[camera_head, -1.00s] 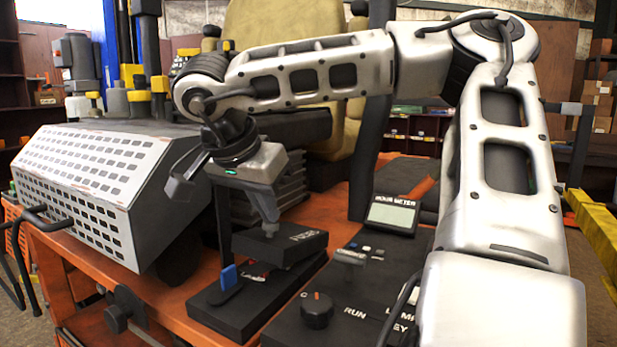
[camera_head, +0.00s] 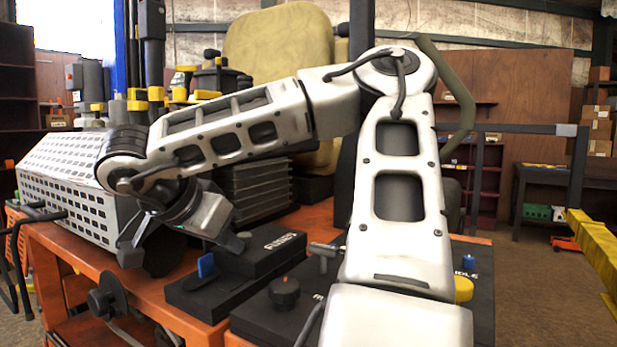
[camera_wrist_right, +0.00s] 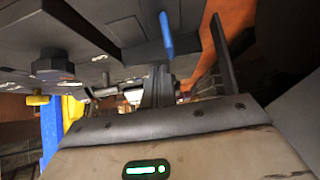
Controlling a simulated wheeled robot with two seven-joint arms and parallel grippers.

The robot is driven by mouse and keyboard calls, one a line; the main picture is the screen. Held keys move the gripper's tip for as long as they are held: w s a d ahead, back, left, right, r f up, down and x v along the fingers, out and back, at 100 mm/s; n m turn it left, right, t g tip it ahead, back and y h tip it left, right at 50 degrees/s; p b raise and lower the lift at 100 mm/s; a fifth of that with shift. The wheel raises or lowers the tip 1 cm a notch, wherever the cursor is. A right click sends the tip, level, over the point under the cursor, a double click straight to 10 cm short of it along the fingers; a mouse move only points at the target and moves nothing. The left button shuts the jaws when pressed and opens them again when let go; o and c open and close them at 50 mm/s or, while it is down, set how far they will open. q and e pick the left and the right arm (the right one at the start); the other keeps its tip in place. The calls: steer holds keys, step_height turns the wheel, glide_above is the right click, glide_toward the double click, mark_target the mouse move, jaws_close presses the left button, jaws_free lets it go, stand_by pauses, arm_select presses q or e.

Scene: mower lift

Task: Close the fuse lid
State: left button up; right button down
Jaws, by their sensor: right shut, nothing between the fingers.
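The fuse lid (camera_head: 272,247), a dark slab lettered FUSES, lies about level on its black fuse box (camera_head: 205,298) in the head view. I see no clear gap under it, but my right gripper hides part of its left side. My right gripper (camera_head: 241,243) is shut and empty, its tips at the lid's left end. I cannot tell whether they touch it. In the right wrist view the shut fingers (camera_wrist_right: 158,88) point at the dark panel. My left gripper is out of view.
A blue switch (camera_head: 206,265) stands on the box just in front of my right gripper; it also shows in the wrist view (camera_wrist_right: 167,35). A black knob (camera_head: 284,292) is to the right. A perforated grey cover (camera_head: 70,205) stands at the left.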

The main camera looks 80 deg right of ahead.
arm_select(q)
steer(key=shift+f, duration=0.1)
arm_select(e)
steer(key=shift+d+f, duration=0.1)
steer(key=shift+f, duration=0.1)
steer(key=shift+r+p, duration=0.45)
steer(key=shift+r, duration=0.05)
steer(key=v, duration=0.1)
steer(key=p+v, duration=0.2)
steer(key=shift+a+f, duration=0.15)
steer(key=shift+a, duration=0.25)
steer(key=a, duration=0.1)
steer(key=w+a+f+b, duration=0.1)
steer(key=a, duration=0.1)
steer(key=w+a+f, duration=0.1)
steer(key=a, duration=0.1)
steer(key=shift+a+b, duration=0.2)
steer(key=shift+b, duration=0.15)
steer(key=shift+w+a+f, duration=0.15)
steer(key=shift+a, duration=0.3)
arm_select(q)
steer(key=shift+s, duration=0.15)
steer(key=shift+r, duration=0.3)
